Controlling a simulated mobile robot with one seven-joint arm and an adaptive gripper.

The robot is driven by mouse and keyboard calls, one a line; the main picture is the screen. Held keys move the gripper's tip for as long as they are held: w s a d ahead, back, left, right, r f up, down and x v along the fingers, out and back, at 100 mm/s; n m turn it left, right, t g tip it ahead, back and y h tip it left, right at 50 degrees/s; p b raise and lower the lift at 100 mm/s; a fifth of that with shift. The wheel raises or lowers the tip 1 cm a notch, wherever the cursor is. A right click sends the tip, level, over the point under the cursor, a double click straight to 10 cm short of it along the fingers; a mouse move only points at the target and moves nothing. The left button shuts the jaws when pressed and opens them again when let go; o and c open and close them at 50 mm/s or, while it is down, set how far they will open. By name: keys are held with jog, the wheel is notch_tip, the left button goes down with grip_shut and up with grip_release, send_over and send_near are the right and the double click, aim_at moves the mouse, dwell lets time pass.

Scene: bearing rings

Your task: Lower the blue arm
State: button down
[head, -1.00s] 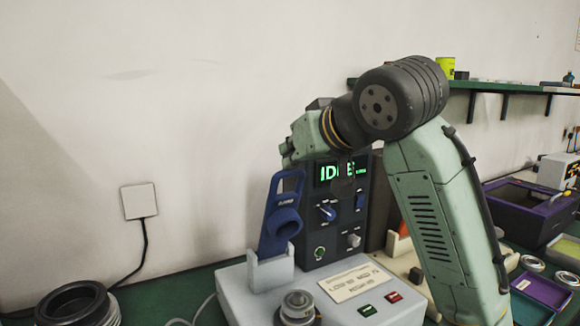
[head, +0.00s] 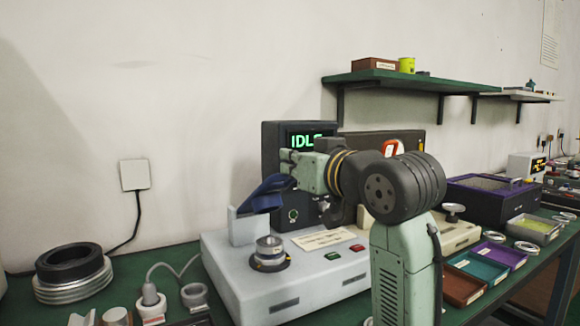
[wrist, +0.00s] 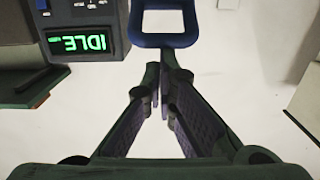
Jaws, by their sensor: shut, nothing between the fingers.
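The blue arm (head: 265,194) is hinged at a pale bracket (head: 243,229) on the grey machine (head: 225,268). It is tilted, with its free end up and to the right, above the spindle (head: 269,252). Its blue handle loop (wrist: 167,41) shows at the top of the wrist view. My gripper (wrist: 160,78) is shut and empty, its fingertips close to the handle bar. I cannot tell whether they touch it. In the head view my gripper's green body (head: 308,170) is beside the arm's free end, and the fingers are not clearly visible.
A dark panel (head: 270,140) reading IDLE stands behind the arm. Green and red buttons (head: 357,247) are on the machine's front. Dark and metal rings (head: 72,272) lie at left. Coloured trays (head: 465,285) and a purple box (head: 490,190) are at right. A shelf (head: 400,78) hangs above.

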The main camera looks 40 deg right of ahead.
jog(key=s+f+t+b, duration=0.2)
jog(key=f+b, duration=0.5)
jog(key=s+a+f+t+h+b, duration=0.1)
jog(key=s+f+t+b, duration=0.1)
jog(key=f+b, duration=0.4)
jog(key=shift+s+f+t+b, duration=0.3)
jog(key=shift+f+t+b, duration=0.1)
jog(key=shift+f+t, duration=0.3)
